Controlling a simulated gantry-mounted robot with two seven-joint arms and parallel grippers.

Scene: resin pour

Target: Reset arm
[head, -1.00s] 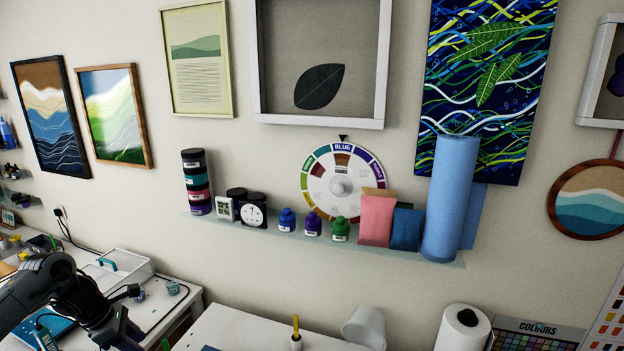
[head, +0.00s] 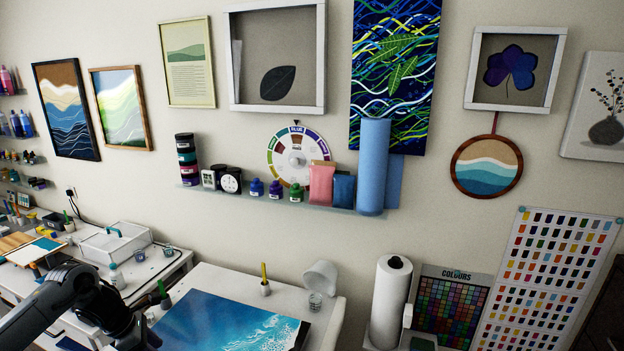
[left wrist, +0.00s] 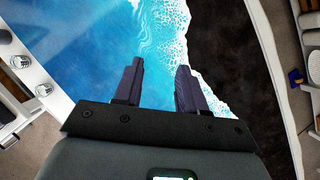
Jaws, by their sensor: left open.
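My left arm comes in at the lower left of the head view, with its gripper end (head: 146,338) beside the left edge of the blue resin panel (head: 215,325). In the left wrist view my left gripper (left wrist: 160,82) is open and empty. Its two dark fingers are apart above the blue and white wave panel (left wrist: 100,60). I cannot tell how high above the panel the fingers are. My right gripper is not in view.
The panel lies on a white table (head: 220,280). A clear-lidded box (head: 115,243) is on the left bench. A paper roll (head: 390,300) stands at right.

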